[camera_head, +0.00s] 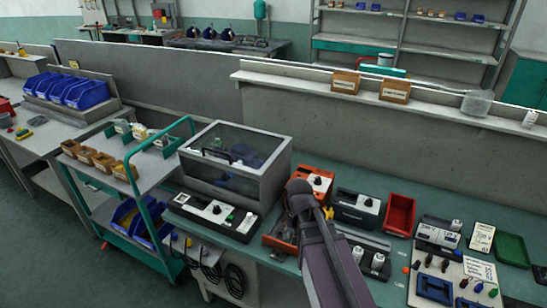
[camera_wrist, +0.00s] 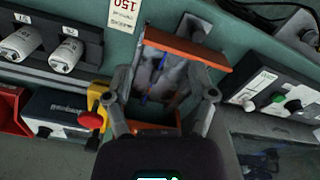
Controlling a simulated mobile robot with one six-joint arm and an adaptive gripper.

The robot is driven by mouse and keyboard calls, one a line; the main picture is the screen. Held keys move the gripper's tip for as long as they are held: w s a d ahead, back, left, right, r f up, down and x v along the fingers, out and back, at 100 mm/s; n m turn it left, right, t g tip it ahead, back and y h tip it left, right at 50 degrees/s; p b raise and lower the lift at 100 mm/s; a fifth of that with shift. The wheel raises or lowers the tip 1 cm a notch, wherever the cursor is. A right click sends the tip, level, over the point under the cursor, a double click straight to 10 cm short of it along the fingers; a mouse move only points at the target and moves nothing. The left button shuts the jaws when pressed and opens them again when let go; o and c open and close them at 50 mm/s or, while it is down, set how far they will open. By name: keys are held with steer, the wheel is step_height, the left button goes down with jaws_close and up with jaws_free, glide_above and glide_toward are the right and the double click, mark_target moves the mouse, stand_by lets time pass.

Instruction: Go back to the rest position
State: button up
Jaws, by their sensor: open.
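My arm (camera_head: 325,250) reaches from the bottom edge over the long green-topped bench in the head view. My gripper (camera_wrist: 168,40) shows in the wrist view with its two fingers spread apart. It is open, and I see nothing held between the fingers. Below it is an orange-edged bin (camera_wrist: 186,48) with a grey inside and small blue marks. How high the gripper is above the bin I cannot tell. In the head view my arm partly hides the orange bin (camera_head: 271,241), and the fingers are not clear.
A clear-lidded box (camera_head: 235,165) stands left of my arm, with a control panel (camera_head: 212,212) in front. An orange device (camera_head: 312,182), a grey device (camera_head: 357,210) and a red bin (camera_head: 400,214) are behind and right. A green-framed cart (camera_head: 118,165) stands left. Floor shows at far left.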

steer(key=s+d+n, duration=0.1)
steer(key=s+d, duration=0.3)
steer(key=d, duration=0.1)
stand_by(1.2)
